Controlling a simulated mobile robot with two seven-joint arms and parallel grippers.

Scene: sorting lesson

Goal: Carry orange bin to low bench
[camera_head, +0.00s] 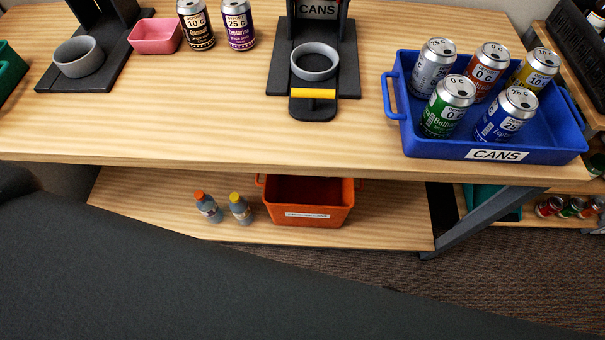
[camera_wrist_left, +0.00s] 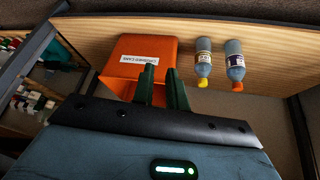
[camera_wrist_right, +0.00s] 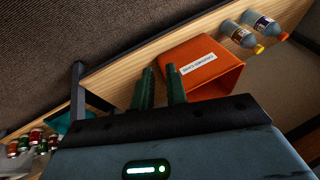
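The orange bin (camera_head: 306,203), with a white label on its front wall, stands upright on a low wooden surface (camera_head: 390,215) under the table's front edge. Its visible inside looks empty. I cannot tell whether this surface is the low bench. The bin also shows upside down in the left wrist view (camera_wrist_left: 145,50) and tilted in the right wrist view (camera_wrist_right: 215,75). My left gripper (camera_wrist_left: 163,68) and right gripper (camera_wrist_right: 161,72) both have their green fingers apart with nothing between them, pointing toward the bin. Both seem short of it. Neither gripper shows in the head view.
Two small bottles (camera_head: 208,206) with orange and yellow caps stand left of the bin. Above is a wooden table (camera_head: 200,135) with a blue bin (camera_head: 426,150) of cans, a can stand (camera_head: 313,108) and a pink tray (camera_head: 155,47). A slanted grey leg (camera_head: 480,215) stands at right.

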